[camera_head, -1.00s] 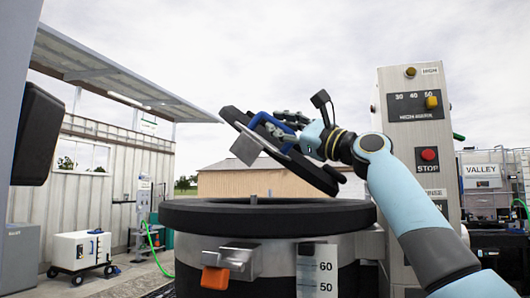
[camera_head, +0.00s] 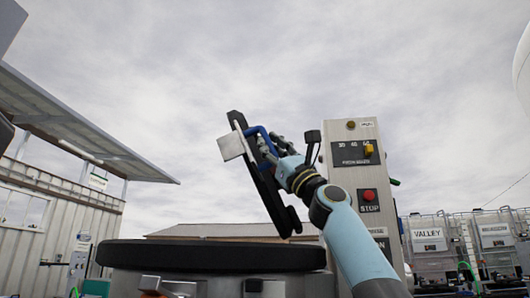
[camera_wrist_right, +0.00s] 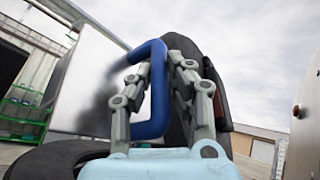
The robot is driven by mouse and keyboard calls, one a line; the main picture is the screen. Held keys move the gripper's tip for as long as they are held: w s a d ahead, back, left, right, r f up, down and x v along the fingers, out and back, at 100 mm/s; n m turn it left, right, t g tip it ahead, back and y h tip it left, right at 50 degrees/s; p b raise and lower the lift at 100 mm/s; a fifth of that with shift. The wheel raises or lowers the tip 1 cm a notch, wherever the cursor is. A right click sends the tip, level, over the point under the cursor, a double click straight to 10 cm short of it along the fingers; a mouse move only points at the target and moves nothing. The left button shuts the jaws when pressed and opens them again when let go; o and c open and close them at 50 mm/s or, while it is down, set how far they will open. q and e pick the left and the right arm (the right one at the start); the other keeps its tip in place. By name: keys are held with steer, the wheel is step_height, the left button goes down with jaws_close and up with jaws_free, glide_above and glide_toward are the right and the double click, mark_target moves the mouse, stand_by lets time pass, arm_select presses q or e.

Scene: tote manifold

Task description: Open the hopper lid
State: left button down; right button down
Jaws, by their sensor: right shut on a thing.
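The hopper lid (camera_head: 272,190) is a dark round disc, seen nearly edge-on in the head view, tilted steeply up above the hopper. A metal plate (camera_head: 231,146) and a blue handle (camera_head: 262,137) are on its face. My right gripper (camera_head: 272,150) is shut on the blue handle. In the right wrist view the handle (camera_wrist_right: 152,90) passes between the fingers, with the metal plate (camera_wrist_right: 88,80) at left. The hopper's black rim (camera_head: 210,256) lies below, its opening not visible from here. My left gripper is not in view.
A metal control post (camera_head: 355,190) with a yellow selector and a red stop button (camera_head: 369,195) stands just right of my right arm. An orange latch (camera_head: 150,296) shows at the bottom edge. Open sky surrounds the lid.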

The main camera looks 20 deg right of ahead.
steer(key=c, duration=1.3)
jaws_free()
steer(key=v, duration=0.7)
steer(key=shift+s+d+f, duration=0.1)
steer(key=shift+f, duration=0.1)
steer(key=shift+s, duration=0.1)
